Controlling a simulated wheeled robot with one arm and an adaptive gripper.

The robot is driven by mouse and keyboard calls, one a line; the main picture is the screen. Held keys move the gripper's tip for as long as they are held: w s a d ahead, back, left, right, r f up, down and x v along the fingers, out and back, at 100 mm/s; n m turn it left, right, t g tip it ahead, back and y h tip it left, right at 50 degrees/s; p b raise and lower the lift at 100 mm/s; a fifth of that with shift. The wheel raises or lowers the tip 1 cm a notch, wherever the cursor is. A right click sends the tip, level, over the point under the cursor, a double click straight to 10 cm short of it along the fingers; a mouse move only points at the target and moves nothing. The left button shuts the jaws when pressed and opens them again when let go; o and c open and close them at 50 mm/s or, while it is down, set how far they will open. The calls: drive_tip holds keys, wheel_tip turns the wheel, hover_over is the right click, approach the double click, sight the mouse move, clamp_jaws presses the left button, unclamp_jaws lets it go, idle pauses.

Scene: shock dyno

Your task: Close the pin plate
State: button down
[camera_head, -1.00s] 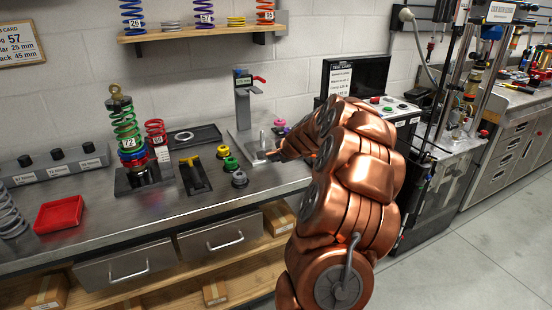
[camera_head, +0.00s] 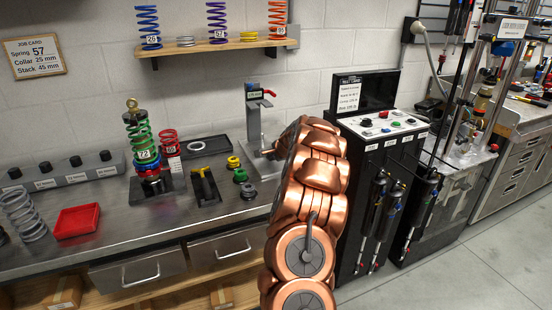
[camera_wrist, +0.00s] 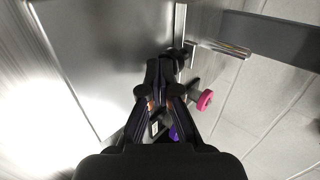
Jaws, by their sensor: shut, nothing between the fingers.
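My gripper (camera_wrist: 166,72) is shut and empty in the wrist view, its dark fingers together over a grey metal surface (camera_wrist: 105,50). Close beyond the fingertips are an upright silver bar (camera_wrist: 180,22) and a bright metal pin (camera_wrist: 225,48). I cannot tell for sure which part is the pin plate, or whether the fingertips touch these parts. In the head view, a grey stand (camera_head: 253,118) with a small display and a red handle rises from the bench, left of my arm. My copper arm hides most of the area around my gripper there.
A pink knob (camera_wrist: 205,100) is right of my fingers. On the bench are a green spring assembly (camera_head: 142,145), a red tray (camera_head: 77,220), a black holder (camera_head: 205,187) and several coloured collars. A black control cabinet (camera_head: 375,150) with hanging shocks stands right of my arm. Open floor lies at lower right.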

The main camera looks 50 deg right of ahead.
drive_tip(key=shift+w+d+r, duration=0.15)
drive_tip(key=shift+w+d, duration=0.15)
drive_tip(key=shift+w, duration=0.45)
drive_tip(key=shift+a, duration=0.1)
drive_tip(key=shift+s+a, duration=0.25)
drive_tip(key=shift+s, duration=0.05)
drive_tip(key=s, duration=0.4)
drive_tip(key=shift+s+a+r, duration=0.25)
drive_tip(key=shift+s+r, duration=0.05)
drive_tip(key=shift+r, duration=0.1)
drive_tip(key=v, duration=0.2)
drive_tip(key=b+v, duration=0.1)
drive_tip(key=v, duration=0.3)
drive_tip(key=shift+w+a+r, duration=0.15)
drive_tip(key=shift+w+a, duration=0.05)
drive_tip(key=shift+a, duration=0.1)
drive_tip(key=shift+b+v, duration=0.4)
drive_tip(key=shift+v, duration=0.8)
